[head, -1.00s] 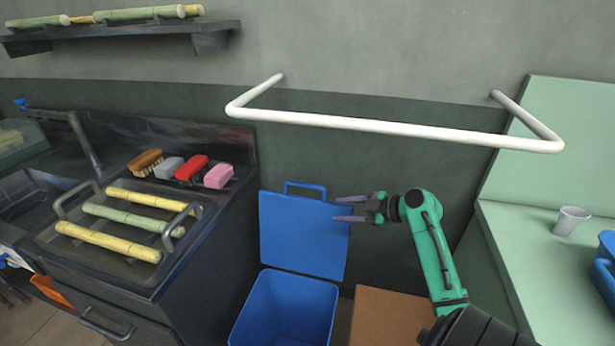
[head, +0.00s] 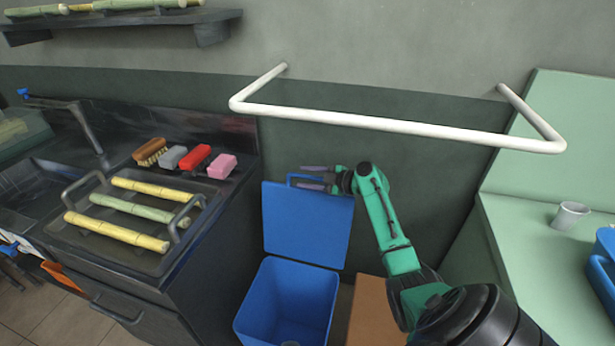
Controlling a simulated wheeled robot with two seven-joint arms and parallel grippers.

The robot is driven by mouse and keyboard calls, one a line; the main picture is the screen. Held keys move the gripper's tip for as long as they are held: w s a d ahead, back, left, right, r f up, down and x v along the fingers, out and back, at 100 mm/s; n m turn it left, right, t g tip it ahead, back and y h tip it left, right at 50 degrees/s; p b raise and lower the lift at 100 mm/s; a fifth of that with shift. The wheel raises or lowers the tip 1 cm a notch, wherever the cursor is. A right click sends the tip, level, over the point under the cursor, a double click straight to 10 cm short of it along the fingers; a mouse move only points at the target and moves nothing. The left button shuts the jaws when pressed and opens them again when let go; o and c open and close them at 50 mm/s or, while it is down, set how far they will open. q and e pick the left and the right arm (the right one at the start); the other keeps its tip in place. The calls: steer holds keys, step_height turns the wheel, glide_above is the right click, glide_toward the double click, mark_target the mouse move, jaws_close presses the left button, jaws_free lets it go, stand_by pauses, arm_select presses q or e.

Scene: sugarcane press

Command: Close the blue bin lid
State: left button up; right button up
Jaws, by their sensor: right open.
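The blue bin (head: 292,292) stands on the floor right of the dark sink counter. Whether the fingers touch the handle I cannot tell. My left gripper is not in view.
A white rail (head: 395,124) juts from the wall above the bin and my right arm. A brown box (head: 375,312) sits right of the bin. A green counter (head: 530,250) with a cup (head: 569,215) is at right. The sink counter (head: 225,235) borders the bin at left.

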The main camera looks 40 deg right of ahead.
jaws_close()
stand_by(1.4)
